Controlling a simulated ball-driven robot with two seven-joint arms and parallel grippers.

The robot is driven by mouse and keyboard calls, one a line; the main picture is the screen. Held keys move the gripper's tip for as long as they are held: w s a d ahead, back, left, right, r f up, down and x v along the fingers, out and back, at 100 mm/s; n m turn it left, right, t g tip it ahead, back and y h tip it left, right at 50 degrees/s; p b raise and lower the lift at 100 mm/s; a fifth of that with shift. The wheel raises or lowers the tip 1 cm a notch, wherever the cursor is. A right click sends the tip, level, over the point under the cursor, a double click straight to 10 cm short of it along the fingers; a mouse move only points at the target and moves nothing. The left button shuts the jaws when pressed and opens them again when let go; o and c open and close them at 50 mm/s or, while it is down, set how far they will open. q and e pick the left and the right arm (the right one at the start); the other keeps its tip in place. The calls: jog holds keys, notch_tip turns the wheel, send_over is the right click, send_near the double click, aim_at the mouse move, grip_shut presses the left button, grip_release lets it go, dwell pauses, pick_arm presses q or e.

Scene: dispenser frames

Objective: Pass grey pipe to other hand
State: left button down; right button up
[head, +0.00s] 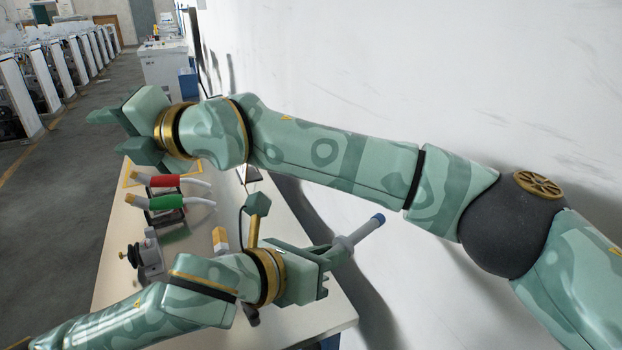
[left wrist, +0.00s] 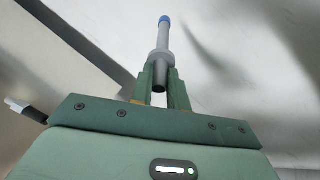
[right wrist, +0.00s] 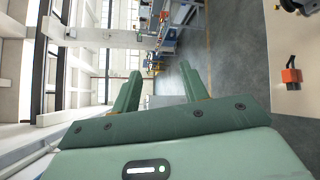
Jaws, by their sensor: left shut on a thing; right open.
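The grey pipe (head: 356,236) has a blue tip and a wider collar. My left gripper (head: 328,258) is shut on it at its thicker end, above the right side of the table. The blue tip points up and to the right, towards the white wall. In the left wrist view the pipe (left wrist: 162,42) stands out from between the two fingers (left wrist: 162,92), blue end away. My right gripper (head: 112,132) is open and empty, far to the left of the pipe. The right wrist view shows its fingers (right wrist: 158,88) apart with nothing between them.
The table (head: 112,262) holds a red-handled tool (head: 165,181), a green-handled tool (head: 166,202), a dark metal fixture (head: 148,258) and a yellow-and-white object (head: 220,239). The white wall (head: 450,80) runs close along the right. Open floor lies to the left.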

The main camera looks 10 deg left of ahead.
jog(key=w+d+f+h, duration=0.1)
jog(key=d+f+h, duration=0.2)
jog(key=f+h, duration=0.35)
jog(key=m+h, duration=0.8)
jog(key=h, duration=0.7)
send_near(356, 238)
jog(key=w+a+x, duration=0.1)
jog(key=x, duration=0.8)
jog(key=shift+a+f, duration=0.25)
jog(key=shift+a, duration=0.1)
